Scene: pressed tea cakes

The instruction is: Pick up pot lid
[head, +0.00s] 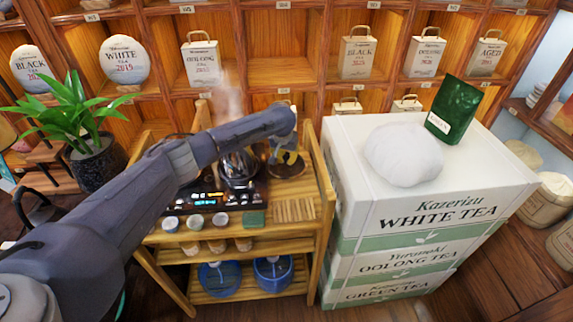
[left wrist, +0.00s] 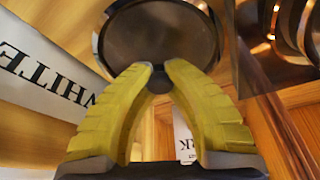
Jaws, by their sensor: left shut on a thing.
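The pot lid (left wrist: 160,30) is a dark round disc with a shiny metal rim, seen large in the left wrist view. My left gripper (left wrist: 158,76) has its yellow fingers closed on the small dark knob of the lid. In the head view my left gripper (head: 286,152) is over the right part of the wooden tea stand, beside the shiny metal pot (head: 238,168). A dark round shape shows under the gripper there; I cannot tell how much of it is lid. My forearm passes over the pot and hides part of it. My right gripper is not in view.
The wooden stand (head: 325,205) holds a control panel (head: 205,200), several small cups and wooden sticks (head: 294,210). White tea boxes (head: 400,215) are stacked to the right, with a white bundle (head: 403,153) and green packet (head: 453,110) on top. A potted plant (head: 98,165) stands left.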

